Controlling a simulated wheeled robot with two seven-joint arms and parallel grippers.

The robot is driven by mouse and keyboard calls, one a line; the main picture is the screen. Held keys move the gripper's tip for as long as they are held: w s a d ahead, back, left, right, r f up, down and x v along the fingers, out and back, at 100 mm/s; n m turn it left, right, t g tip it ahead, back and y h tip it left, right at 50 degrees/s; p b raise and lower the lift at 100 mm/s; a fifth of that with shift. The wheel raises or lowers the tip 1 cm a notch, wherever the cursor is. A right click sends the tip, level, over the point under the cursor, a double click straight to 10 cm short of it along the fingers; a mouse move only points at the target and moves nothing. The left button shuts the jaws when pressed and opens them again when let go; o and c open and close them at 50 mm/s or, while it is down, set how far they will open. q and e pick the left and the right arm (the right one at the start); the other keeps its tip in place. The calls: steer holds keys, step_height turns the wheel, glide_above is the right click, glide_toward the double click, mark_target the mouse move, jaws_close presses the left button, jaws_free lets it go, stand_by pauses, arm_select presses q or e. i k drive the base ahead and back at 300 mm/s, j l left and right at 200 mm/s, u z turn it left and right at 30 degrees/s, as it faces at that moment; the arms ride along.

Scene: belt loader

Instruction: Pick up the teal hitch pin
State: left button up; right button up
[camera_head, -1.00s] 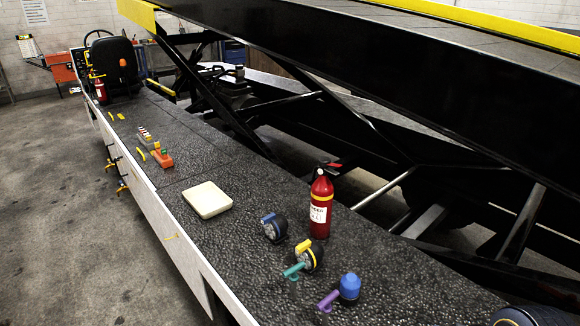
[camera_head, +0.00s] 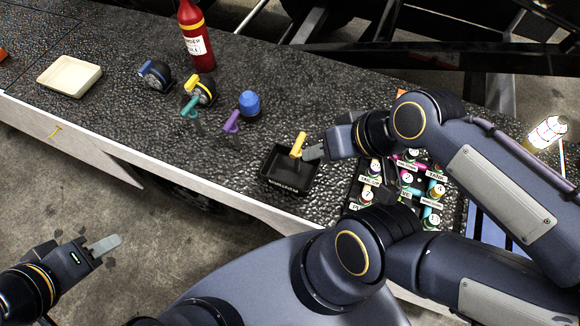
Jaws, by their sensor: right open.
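The teal hitch pin (camera_head: 190,110) stands on the dark textured deck, with its T-shaped handle up, beside a yellow-and-black round item. A purple pin (camera_head: 232,122) of like shape is just right of it. My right gripper (camera_head: 312,152) is open beside a yellow pin (camera_head: 298,144) at the black tray (camera_head: 288,184), well right of the teal pin. Whether its fingers touch the yellow pin is unclear. My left gripper (camera_head: 106,245) hangs over the floor in front of the deck, at lower left, away from the pins. Its fingers overlap in view, so their gap is hidden.
A red fire extinguisher (camera_head: 196,36) stands behind the pins. A blue-strapped item (camera_head: 155,74), a cream tray (camera_head: 69,76) and a blue-capped item (camera_head: 250,104) are nearby. Several labelled cylinders (camera_head: 407,178) stand at right, partly behind my arm. Deck in front of the teal pin is clear.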

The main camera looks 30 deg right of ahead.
mark_target(188, 110)
steer(key=i+j+z, duration=0.1)
steer(key=j, duration=0.3)
steer(key=i+j+z, duration=0.15)
steer(key=j, duration=0.25)
steer(key=i+j+z, duration=0.1)
steer(key=j, duration=0.35)
steer(key=i+j+z, duration=0.1)
steer(key=j, duration=0.3)
steer(key=i+j+z, duration=0.15)
steer(key=j, duration=0.3)
